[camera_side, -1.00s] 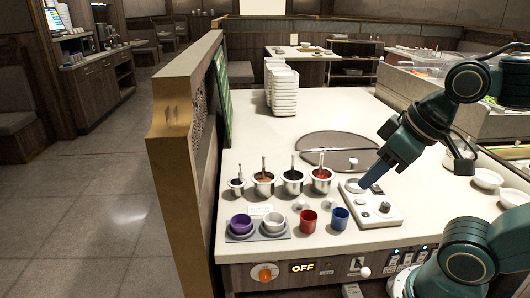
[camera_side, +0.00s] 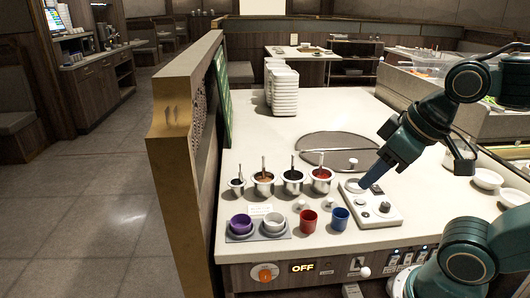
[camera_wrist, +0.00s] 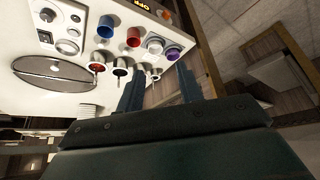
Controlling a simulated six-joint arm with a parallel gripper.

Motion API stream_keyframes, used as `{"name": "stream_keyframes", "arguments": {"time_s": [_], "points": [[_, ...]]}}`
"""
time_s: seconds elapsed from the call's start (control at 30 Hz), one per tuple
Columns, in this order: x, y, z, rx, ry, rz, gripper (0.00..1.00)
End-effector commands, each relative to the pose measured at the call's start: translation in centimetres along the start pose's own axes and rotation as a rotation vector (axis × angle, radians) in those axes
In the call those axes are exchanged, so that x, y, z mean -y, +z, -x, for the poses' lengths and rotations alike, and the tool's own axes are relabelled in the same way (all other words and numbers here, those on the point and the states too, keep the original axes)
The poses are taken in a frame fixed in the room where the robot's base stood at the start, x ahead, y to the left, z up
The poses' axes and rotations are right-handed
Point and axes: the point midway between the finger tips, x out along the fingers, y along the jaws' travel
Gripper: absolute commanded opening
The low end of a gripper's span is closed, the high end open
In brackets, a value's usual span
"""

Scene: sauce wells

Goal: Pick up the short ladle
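Several metal sauce wells stand in a row on the white counter, each with an upright ladle handle. The short ladle (camera_side: 239,174) is in the smallest, leftmost well (camera_side: 237,188); its handle is lower than the others and its bowl is hidden. Taller ladles stand in the wells with brown (camera_side: 264,182), dark (camera_side: 293,181) and red (camera_side: 320,178) sauce. My gripper (camera_side: 366,184) is right of the row, pointing down-left over a white control panel, well apart from the short ladle. In the wrist view my gripper (camera_wrist: 158,76) has its two fingers spread with nothing between them.
Purple (camera_side: 241,224) and white (camera_side: 274,222) cups sit on a grey tray in front of the wells. Red (camera_side: 308,221) and blue (camera_side: 339,218) cups stand to their right. A round lid (camera_side: 330,143) lies behind. A wooden partition (camera_side: 187,130) borders the left.

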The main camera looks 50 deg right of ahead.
Motion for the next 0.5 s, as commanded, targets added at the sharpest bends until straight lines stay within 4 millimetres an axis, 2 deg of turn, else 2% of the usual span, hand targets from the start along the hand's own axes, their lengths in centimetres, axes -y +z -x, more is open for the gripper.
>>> {"name": "stream_keyframes", "arguments": {"time_s": [0.5], "points": [[-0.02, -0.47, 0.03, 0.002, 0.000, 0.005, 0.38]]}}
